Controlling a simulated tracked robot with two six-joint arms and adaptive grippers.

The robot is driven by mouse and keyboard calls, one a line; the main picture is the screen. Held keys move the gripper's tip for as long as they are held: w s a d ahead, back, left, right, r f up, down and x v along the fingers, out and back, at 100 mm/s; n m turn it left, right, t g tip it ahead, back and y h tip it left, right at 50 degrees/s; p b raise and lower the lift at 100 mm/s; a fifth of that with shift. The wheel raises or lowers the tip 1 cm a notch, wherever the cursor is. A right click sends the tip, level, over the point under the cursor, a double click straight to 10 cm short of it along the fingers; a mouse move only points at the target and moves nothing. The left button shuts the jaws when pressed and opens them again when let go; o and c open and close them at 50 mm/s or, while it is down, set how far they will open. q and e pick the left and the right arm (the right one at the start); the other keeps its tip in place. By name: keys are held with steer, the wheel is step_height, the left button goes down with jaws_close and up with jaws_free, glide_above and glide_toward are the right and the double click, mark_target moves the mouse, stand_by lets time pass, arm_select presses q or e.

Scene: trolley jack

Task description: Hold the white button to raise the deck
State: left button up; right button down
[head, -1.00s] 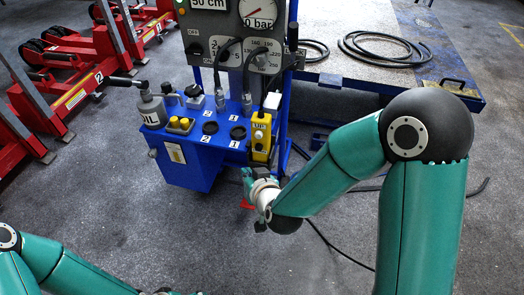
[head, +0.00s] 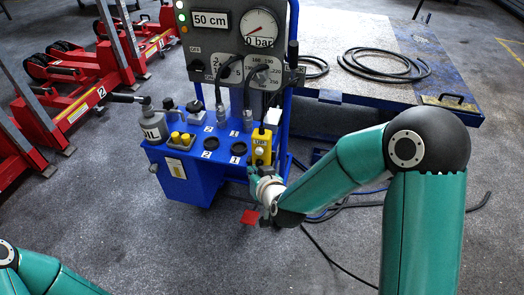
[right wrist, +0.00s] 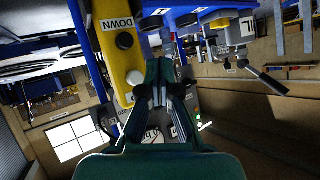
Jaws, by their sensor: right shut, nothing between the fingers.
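The yellow pendant (head: 261,146) hangs at the right front of the blue power unit and bears an "UP" label. The white button (head: 259,152) shows on its face. My left gripper is out of view.
The blue power unit (head: 190,190) carries an oil bottle (head: 153,125), a "50 cm" display (head: 210,19) and a gauge (head: 258,28) at 0 bar. A low speckled platform (head: 400,85) with coiled hose (head: 383,65) stands behind right. Red jacks (head: 60,110) stand left. Cables lie on the floor.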

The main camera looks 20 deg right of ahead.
mark_target(259, 152)
steer(key=shift+w+d, duration=0.55)
steer(key=shift+w, duration=0.2)
steer(key=shift+w+d, duration=0.5)
steer(key=shift+w, duration=0.25)
steer(key=shift+w, duration=0.1)
stand_by(0.3)
steer(key=shift+w+d+r+b, duration=0.1)
steer(key=shift+w+d+b, duration=0.15)
steer(key=shift+w+b, duration=0.1)
steer(key=shift+w+d, duration=0.3)
steer(key=shift+w, duration=0.2)
stand_by(1.7)
steer(key=shift+s, duration=0.1)
steer(key=shift+s+a+b, duration=0.4)
steer(key=shift+s+a, duration=0.15)
steer(key=shift+s, duration=0.2)
steer(key=shift+s, duration=0.1)
